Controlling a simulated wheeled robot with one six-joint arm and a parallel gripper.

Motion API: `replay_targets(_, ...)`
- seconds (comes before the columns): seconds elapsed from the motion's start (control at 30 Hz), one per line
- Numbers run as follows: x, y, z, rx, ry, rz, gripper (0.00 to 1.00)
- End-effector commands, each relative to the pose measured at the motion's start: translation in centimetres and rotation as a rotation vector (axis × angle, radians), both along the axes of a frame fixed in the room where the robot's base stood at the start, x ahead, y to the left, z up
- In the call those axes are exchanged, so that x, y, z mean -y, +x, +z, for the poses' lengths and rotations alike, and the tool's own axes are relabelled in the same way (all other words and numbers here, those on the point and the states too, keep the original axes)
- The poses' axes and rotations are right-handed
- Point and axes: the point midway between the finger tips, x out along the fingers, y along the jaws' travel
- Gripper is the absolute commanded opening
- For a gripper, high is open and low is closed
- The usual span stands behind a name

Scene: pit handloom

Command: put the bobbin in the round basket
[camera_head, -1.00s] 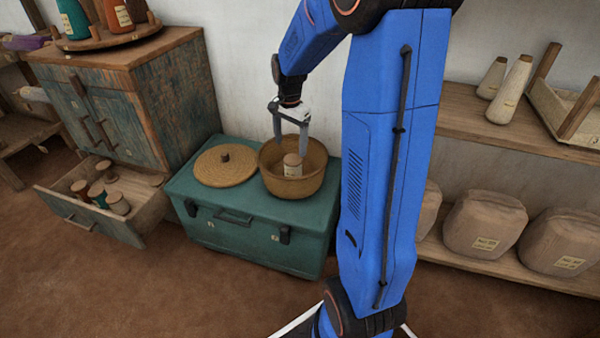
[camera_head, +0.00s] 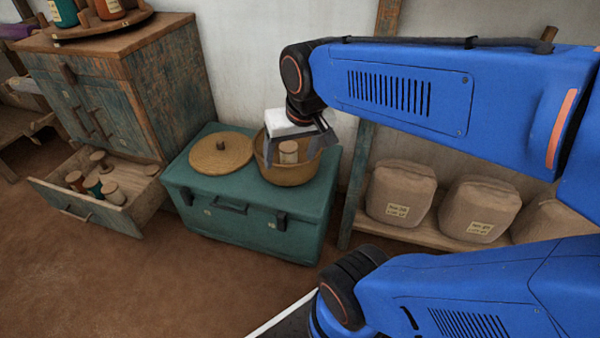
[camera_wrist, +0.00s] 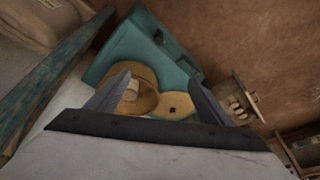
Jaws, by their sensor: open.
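The round woven basket (camera_head: 290,174) stands open on the right part of a teal chest; it also shows in the wrist view (camera_wrist: 150,100). The bobbin (camera_head: 288,152), pale with a wooden top and a label, is upright inside the basket. It also shows in the wrist view (camera_wrist: 131,92), partly behind a finger. My gripper (camera_head: 293,160) is open and empty, above and around the basket area in the head view. In the wrist view its two fingers (camera_wrist: 159,76) are spread wide, with the basket and its lid beyond them. I see no contact with the bobbin.
The round woven lid (camera_head: 221,153) lies left of the basket on the teal chest (camera_head: 250,235). An open drawer (camera_head: 95,205) holding several spools juts from the wooden cabinet at left. Wrapped sacks (camera_head: 400,192) sit on a low shelf at right.

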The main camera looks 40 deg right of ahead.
Motion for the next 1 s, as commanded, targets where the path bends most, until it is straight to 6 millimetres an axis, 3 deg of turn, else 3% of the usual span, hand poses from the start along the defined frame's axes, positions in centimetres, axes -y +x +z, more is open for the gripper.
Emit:
replay_targets(0.1,-0.8,-2.7,0.0,0.036,-0.030,0.105,0.74)
replay_targets(0.33,-1.5,-5.5,-0.5,0.071,-0.070,0.226,0.74)
replay_targets(1.0,-1.6,-5.9,-0.6,0.075,-0.076,0.244,0.74)
